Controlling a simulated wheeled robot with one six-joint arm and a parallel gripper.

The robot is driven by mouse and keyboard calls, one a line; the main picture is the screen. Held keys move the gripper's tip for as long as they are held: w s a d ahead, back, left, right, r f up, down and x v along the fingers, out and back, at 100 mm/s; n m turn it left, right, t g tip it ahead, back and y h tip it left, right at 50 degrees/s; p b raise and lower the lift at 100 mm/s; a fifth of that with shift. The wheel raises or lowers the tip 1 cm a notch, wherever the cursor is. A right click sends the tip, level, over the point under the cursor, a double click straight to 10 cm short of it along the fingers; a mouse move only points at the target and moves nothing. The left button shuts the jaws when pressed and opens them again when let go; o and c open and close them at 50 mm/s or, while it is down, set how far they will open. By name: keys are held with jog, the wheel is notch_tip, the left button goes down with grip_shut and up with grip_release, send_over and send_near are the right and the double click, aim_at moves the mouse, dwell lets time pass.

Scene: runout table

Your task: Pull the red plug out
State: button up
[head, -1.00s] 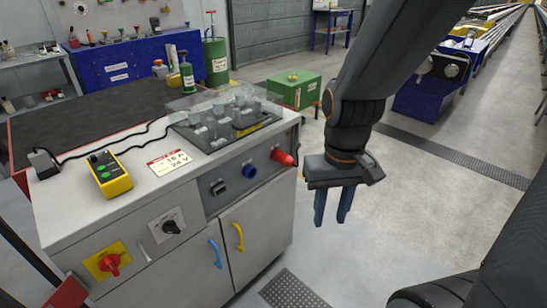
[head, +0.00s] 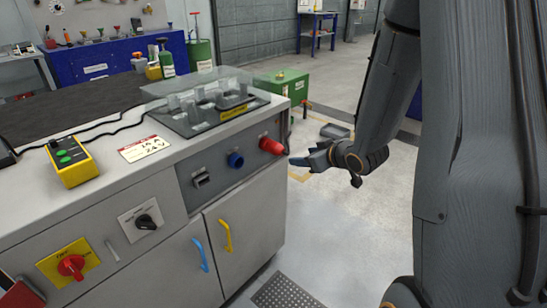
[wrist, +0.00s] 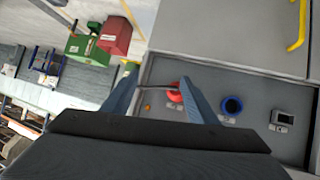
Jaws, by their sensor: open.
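The red plug (head: 270,146) sticks out of the cabinet's front panel at its right end, beside a blue socket (head: 235,160). In the wrist view the red plug (wrist: 174,92) shows between the two fingers of my gripper (wrist: 160,85), partly hidden by the right finger. The fingers are apart and I see no grip on the plug. I cannot tell the exact gap in depth.
The grey cabinet (head: 255,205) has yellow and blue door handles, a black switch (head: 146,221) and a red-yellow switch (head: 71,266). A clear cover (head: 200,95) sits on top. A green box (head: 283,88) stands behind.

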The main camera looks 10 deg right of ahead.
aim_at(283, 152)
jog(key=shift+a+f+n+t+y+b, duration=0.3)
jog(key=shift+t+y+b, duration=0.35)
jog(key=shift+y, duration=0.55)
jog(key=shift+a+f+n+t+y+b, duration=0.1)
jog(key=shift+a+n+t+y+b, duration=0.4)
jog(key=shift+y, duration=0.7)
jog(key=shift+a+f+n+t+y+b, duration=0.25)
jog(key=shift+t+y+b, duration=0.5)
jog(key=shift+y, duration=0.45)
jog(key=shift+r, duration=0.1)
jog(key=shift+b+x, duration=0.9)
jog(key=shift+x, duration=3.55)
jog(key=shift+p, duration=0.35)
jog(key=shift+c, duration=0.3)
grip_shut()
jog(key=shift+p+v, duration=1)
jog(key=shift+v, duration=2)
